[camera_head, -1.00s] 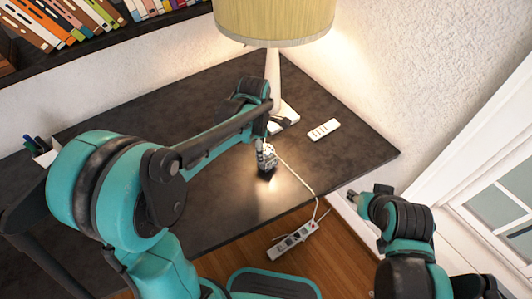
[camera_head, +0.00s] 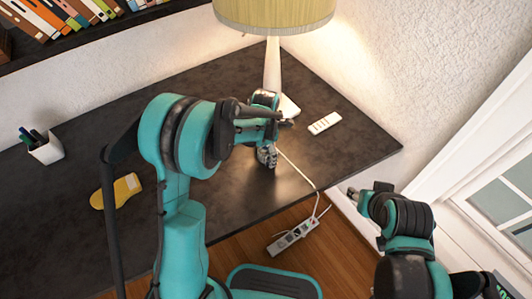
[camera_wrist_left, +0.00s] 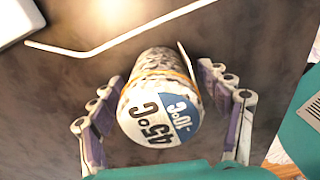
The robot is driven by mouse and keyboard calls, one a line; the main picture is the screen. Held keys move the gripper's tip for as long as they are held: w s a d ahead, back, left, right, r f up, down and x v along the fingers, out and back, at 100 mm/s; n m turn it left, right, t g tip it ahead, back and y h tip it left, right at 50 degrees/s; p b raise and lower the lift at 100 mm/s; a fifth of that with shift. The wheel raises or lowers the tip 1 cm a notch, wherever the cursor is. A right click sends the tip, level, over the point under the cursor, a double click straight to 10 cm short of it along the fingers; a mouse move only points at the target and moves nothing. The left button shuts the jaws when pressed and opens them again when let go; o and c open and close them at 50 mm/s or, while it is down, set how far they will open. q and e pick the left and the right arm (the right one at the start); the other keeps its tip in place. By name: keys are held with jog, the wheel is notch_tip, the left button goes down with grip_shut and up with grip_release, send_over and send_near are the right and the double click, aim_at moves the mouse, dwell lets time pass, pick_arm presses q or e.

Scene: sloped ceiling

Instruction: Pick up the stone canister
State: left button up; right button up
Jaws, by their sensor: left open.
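The stone canister (camera_wrist_left: 158,90) shows in the left wrist view as a grey speckled cylinder with a blue and white end label. It is between the two fingers of my left gripper, which are open on either side of it, with a small gap at the right finger. In the head view my left gripper (camera_head: 267,155) is low over the dark desk, below the lamp, and the canister is hard to tell from the fingers there. My right gripper (camera_head: 354,194) is off the desk's right front edge, partly hidden, and its opening is unclear.
A lamp (camera_head: 273,70) and a white remote (camera_head: 324,123) are on the desk (camera_head: 335,155) behind the left gripper. A white cable runs down to a power strip (camera_head: 293,237). A yellow item (camera_head: 116,191) and a pen cup (camera_head: 46,150) are at left.

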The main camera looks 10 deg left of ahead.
pick_arm(q)
jog(key=c, duration=1.6)
jog(key=shift+c, duration=0.2)
jog(key=shift+r, duration=0.15)
